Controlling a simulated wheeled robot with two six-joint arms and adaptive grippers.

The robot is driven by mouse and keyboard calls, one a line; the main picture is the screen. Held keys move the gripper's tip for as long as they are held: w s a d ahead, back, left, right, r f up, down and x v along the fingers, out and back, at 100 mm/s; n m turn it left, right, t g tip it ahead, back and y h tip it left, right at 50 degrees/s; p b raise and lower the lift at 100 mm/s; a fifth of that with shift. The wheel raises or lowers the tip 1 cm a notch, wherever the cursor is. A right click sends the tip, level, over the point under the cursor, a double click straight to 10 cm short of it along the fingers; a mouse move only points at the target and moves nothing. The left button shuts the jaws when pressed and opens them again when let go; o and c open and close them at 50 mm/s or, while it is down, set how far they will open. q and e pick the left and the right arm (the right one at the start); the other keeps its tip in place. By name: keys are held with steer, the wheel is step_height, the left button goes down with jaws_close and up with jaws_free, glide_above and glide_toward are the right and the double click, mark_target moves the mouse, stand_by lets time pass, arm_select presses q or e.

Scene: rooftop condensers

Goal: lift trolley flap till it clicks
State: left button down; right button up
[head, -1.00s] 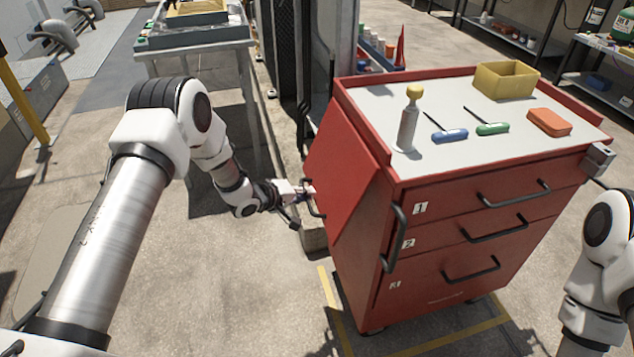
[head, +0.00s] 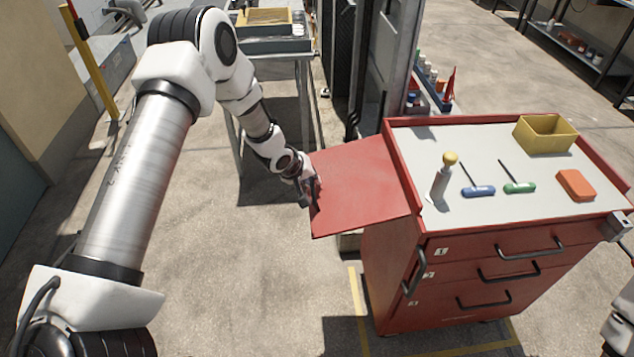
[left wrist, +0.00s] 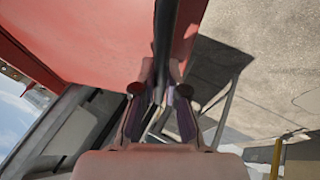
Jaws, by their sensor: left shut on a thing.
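The red trolley (head: 392,270) stands at the right of the head view, with a grey top. Its red side flap (head: 362,188) sticks out to the left from the top edge, raised close to level. My left gripper (head: 311,190) is at the flap's outer left edge, shut on the flap's dark handle. In the left wrist view the dark handle bar (left wrist: 166,45) runs between the fingers, with the flap's red face (left wrist: 85,40) beside it. The flap's bracket is hidden. Only part of my right arm shows at the lower right edge; its gripper is out of view.
On the trolley top are a bottle with a yellow cap (head: 441,180), a blue screwdriver (head: 478,191), a green screwdriver (head: 519,187), an orange block (head: 576,185) and a yellow bin (head: 546,134). A metal table (head: 275,48) stands behind my left arm. The floor left of the trolley is clear.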

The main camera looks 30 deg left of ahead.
arm_select(q)
step_height(320, 180, up, 6)
steer(key=p, duration=0.3)
steer(key=shift+d, duration=0.1)
steer(key=c, duration=1.4)
jaws_free()
steer(key=shift+f, duration=0.1)
steer(key=shift+c, duration=0.2)
steer(key=shift+o, duration=1.2)
steer(key=shift+w+d, duration=0.1)
steer(key=shift+w, duration=0.05)
steer(key=v, duration=1.2)
steer(key=shift+f, duration=0.1)
